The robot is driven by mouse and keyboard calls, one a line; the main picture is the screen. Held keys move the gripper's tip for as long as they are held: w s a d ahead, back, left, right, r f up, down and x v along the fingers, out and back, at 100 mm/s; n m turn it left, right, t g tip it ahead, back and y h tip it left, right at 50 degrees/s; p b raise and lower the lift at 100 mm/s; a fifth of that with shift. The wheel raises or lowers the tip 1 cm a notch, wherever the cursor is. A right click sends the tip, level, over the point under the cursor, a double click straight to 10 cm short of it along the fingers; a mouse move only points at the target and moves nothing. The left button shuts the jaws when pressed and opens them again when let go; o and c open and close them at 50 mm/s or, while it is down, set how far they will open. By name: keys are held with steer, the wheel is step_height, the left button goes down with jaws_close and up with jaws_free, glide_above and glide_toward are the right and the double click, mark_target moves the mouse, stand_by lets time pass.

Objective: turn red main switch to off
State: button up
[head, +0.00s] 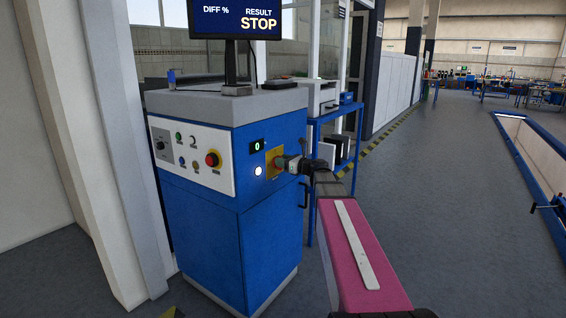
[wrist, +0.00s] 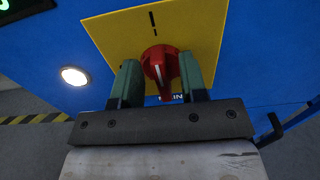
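The red main switch (wrist: 160,64) is a round knob with a raised grip and a pale pointer line, on a yellow plate (wrist: 112,30). The grip stands close to upright in the wrist view, with dark marks on the plate above it. My gripper (wrist: 160,72) is open, its two green fingers on either side of the knob. Whether either finger touches it I cannot tell. A label under the knob is partly hidden by my gripper. In the head view my gripper (head: 290,163) is at the yellow plate (head: 270,166) on the blue cabinet (head: 225,225) and covers part of the switch.
A lit white lamp (head: 258,170) and a small display reading 0 (head: 257,145) sit left of the plate. A white panel (head: 190,155) carries a red button (head: 212,159). A monitor (head: 235,20) reads STOP. A black handle (head: 303,193) and blue shelf stand right.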

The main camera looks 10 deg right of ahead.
jaws_close()
steer(key=shift+n, duration=0.4)
steer(key=n, duration=0.5)
steer(key=f+n, duration=0.1)
steer(key=n, duration=0.5)
steer(key=s+a+n, duration=0.1)
steer(key=n, duration=0.5)
steer(key=shift+s+a+f, duration=0.1)
steer(key=shift+f, duration=0.2)
stand_by(0.4)
